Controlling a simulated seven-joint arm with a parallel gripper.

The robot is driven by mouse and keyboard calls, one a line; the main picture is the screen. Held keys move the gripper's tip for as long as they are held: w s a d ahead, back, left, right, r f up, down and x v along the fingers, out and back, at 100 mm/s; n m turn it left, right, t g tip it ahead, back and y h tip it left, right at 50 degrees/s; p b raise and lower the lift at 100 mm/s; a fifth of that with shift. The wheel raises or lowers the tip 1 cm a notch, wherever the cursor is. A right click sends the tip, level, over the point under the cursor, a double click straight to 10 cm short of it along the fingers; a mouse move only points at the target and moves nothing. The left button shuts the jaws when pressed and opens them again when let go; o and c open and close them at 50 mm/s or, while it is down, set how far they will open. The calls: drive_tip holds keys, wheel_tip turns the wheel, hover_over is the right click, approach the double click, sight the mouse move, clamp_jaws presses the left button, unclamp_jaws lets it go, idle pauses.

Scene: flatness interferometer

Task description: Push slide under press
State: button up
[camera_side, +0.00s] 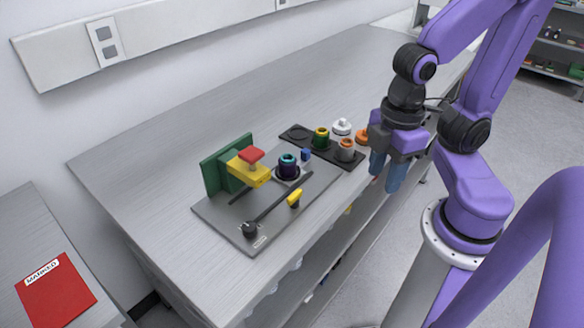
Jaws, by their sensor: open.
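The press stands on a grey base plate (225,222). It has a green upright plate (213,174), a yellow block (249,172) jutting from it and a red cap (251,156) on top. What looks like the slide (287,175) sits right of the press, apart from the yellow block. It carries a dark purple cup with a teal rim (288,160). A small blue piece (306,155) is just behind it to the right. My gripper (386,184) points down with blue fingers, open and empty, right of the plate near the bench's front edge.
A black tray (296,135) behind the plate holds a green-yellow ring part (321,137) and an orange-grey one (346,149). A white part (342,127) and an orange part (362,136) are beyond. A black bar, yellow handle (295,198) and black knob (249,229) lie at the plate's front.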

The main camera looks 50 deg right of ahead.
drive_tip(key=shift+o, duration=0.4)
wheel_tip(320, 180, up, 6)
drive_tip(key=n, duration=0.5)
hover_over(304, 152)
wheel_tip(304, 152, down, 18)
drive_tip(key=shift+r, duration=0.2)
clamp_jaws()
